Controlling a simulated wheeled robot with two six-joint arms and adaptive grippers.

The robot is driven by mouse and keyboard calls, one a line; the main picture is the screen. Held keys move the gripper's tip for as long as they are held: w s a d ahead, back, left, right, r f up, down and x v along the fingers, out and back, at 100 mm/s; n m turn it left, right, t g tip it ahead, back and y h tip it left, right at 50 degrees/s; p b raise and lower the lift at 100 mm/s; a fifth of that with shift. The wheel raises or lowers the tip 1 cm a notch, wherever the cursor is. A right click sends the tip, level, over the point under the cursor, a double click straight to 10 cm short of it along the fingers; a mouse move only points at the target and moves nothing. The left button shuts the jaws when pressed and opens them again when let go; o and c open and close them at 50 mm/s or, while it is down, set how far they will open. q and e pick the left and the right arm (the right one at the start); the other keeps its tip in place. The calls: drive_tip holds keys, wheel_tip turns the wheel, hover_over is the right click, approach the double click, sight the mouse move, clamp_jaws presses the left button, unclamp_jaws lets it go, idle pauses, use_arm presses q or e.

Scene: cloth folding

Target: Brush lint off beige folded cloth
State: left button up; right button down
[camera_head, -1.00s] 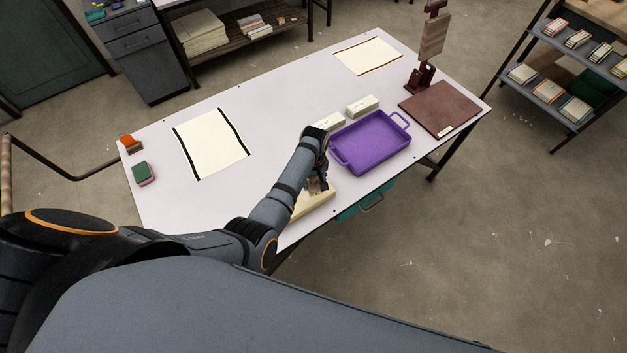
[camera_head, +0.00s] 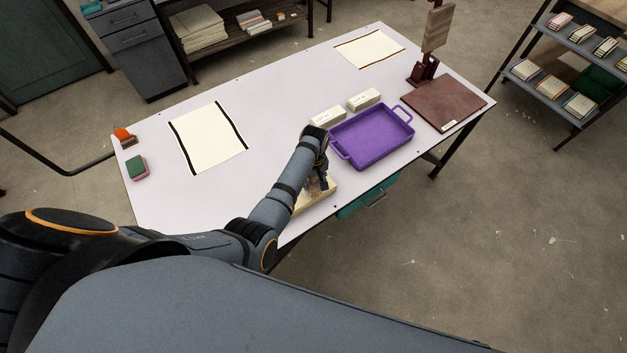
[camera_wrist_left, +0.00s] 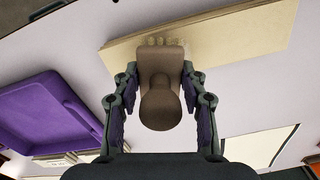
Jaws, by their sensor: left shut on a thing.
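The beige folded cloth (camera_head: 316,195) lies near the front edge of the white table, partly hidden by my left arm. It also shows in the left wrist view (camera_wrist_left: 235,35) as a flat beige slab. My left gripper (camera_head: 322,184) is over the cloth. In the left wrist view, its fingers (camera_wrist_left: 160,100) are shut on a brown brush (camera_wrist_left: 160,98) with a rounded handle. The brush's pale bristle end is at the cloth's edge area; I cannot tell whether it presses on it. My right gripper is not in view.
A purple tray (camera_head: 372,138) stands just right of my left gripper, with two pale blocks (camera_head: 328,118) behind it. A dark red board (camera_head: 443,104) and a stand (camera_head: 424,70) are at the right. A cream sheet with black borders (camera_head: 207,138) and sponges (camera_head: 137,167) lie left.

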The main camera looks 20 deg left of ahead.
sight(304, 195)
use_arm(q)
drive_tip(key=shift+f+b, duration=0.6)
drive_tip(key=shift+f, duration=0.35)
drive_tip(key=shift+s+a+r+p, duration=0.15)
drive_tip(key=shift+s+p, duration=0.05)
drive_tip(key=shift+p, duration=0.25)
drive_tip(key=s+a+p, duration=0.2)
drive_tip(key=p, duration=0.1)
drive_tip(key=shift+s+r, duration=0.2)
drive_tip(key=shift+s, duration=0.05)
drive_tip(key=shift+s+a+f+p, duration=0.1)
drive_tip(key=shift+s+p, duration=0.1)
drive_tip(key=shift+p, duration=0.1)
drive_tip(key=shift+f, duration=0.25)
